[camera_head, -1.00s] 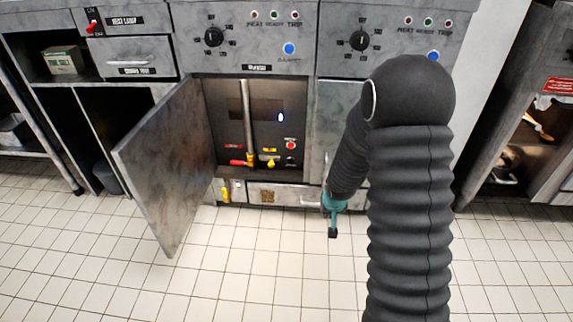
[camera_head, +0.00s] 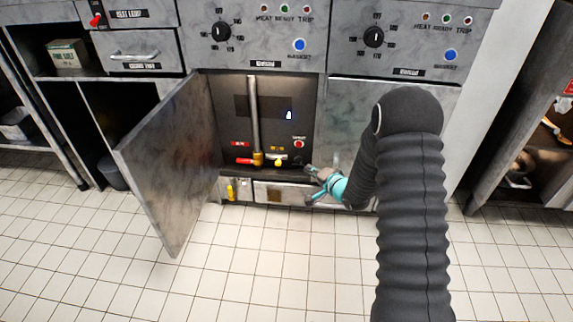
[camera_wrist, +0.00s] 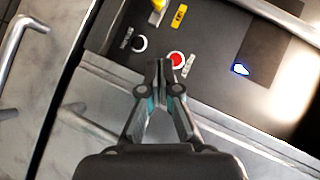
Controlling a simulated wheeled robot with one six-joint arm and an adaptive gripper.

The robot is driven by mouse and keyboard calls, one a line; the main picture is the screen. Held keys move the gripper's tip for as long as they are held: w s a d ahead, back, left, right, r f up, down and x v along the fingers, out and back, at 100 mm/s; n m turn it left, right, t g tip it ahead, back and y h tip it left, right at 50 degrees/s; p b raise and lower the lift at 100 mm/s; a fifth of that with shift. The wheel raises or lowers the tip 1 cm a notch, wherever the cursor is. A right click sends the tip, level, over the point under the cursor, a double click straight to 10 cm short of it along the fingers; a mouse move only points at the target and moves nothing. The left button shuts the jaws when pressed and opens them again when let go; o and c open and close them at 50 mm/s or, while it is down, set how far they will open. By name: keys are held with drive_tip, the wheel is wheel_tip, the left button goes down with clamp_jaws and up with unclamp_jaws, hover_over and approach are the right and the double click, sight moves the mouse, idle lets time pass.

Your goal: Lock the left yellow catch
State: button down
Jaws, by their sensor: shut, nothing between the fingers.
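The left yellow catch (camera_head: 230,192) is a small yellow piece at the left end of the low drawer front (camera_head: 298,196), under the open cabinet. It hangs about upright; its exact lock position is too small to tell. My gripper (camera_head: 309,172), teal and grey, is at the right side of the cabinet opening, well to the right of the catch and apart from it. In the wrist view its fingers (camera_wrist: 158,65) are together and empty, in front of the cabinet interior. The catch does not show in the wrist view. Any right catch is hidden by my arm.
The open cabinet door (camera_head: 170,165) sticks out left of the catch. Inside are a red lever (camera_head: 244,161), a yellow knob (camera_head: 278,162) and a red button (camera_head: 299,144), also in the wrist view (camera_wrist: 175,60). The tiled floor (camera_head: 270,260) in front is clear.

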sight(279, 162)
idle(0.3)
drive_tip(key=x, duration=0.4)
drive_tip(key=s+a+b+x, duration=0.1)
drive_tip(key=x, duration=0.7)
drive_tip(key=shift+s+a+f, duration=0.15)
drive_tip(key=shift+a+f, duration=0.2)
drive_tip(key=shift+f, duration=0.05)
drive_tip(key=shift+a+f+b, duration=0.15)
drive_tip(key=shift+a+b, duration=0.15)
drive_tip(key=shift+a, duration=0.1)
